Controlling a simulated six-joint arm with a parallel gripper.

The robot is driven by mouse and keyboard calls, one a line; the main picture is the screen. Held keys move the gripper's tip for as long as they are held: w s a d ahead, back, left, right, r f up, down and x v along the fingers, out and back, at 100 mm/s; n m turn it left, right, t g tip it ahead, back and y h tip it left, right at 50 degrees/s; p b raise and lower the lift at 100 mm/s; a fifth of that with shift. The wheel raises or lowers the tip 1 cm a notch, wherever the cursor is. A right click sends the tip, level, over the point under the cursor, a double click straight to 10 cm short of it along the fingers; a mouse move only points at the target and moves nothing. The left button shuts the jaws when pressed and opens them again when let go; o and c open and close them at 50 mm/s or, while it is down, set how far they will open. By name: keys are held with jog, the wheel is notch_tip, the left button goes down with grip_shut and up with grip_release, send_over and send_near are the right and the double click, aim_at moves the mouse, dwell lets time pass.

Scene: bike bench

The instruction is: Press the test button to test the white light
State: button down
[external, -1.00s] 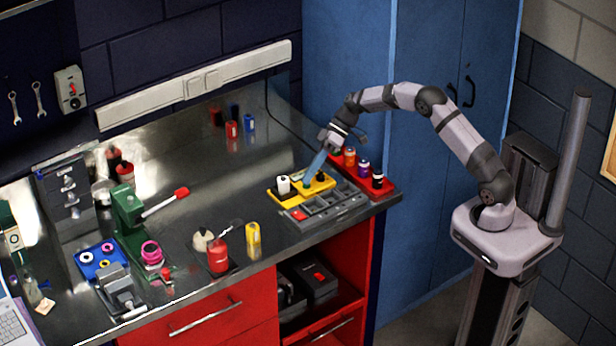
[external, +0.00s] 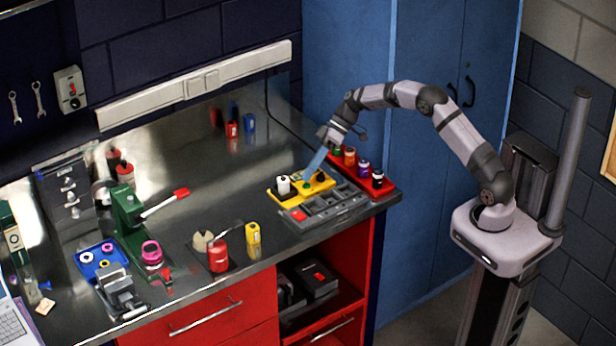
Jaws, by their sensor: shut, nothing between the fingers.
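A yellow test board (external: 317,192) lies on the bench, behind a grey compartment tray. A white cylindrical light (external: 283,185) stands upright at its left end. A small green button-like part (external: 307,186) sits near its middle, and a dark part (external: 321,178) sits at its right end. My gripper (external: 308,175) reaches down from the upper right. Its blue fingers are shut and empty, with the tips just above the middle of the board, close to the green part. I cannot tell whether they touch it. The light shows no clear glow.
A grey compartment tray (external: 330,208) with a red block lies in front of the board. A red rack (external: 386,188) of several bottles stands close to its right. A yellow can (external: 253,233) and a red can (external: 218,255) stand to the left.

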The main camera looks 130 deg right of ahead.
aim_at(310, 185)
notch_tip(310, 185, up, 6)
jog(key=shift+f+p, duration=0.1)
jog(key=shift+p, duration=0.9)
jog(key=w+a+f+n+g+y, duration=0.1)
jog(key=w+a+g, duration=0.3)
jog(key=a, duration=1)
jog(key=w+a+f+n+g+y, duration=0.15)
jog(key=w+a, duration=0.45)
jog(key=a, duration=0.8)
jog(key=s+a+f+n+g+h, duration=0.1)
jog(key=s+a+n+g, duration=0.1)
jog(key=s+a, duration=0.5)
jog(key=s+a+f+n+g+h, duration=0.1)
jog(key=s+a, duration=0.6)
jog(key=a, duration=0.8)
jog(key=shift+s+f+n+g+h, duration=0.4)
jog(key=shift+f+n+h, duration=0.35)
jog(key=shift+n, duration=0.4)
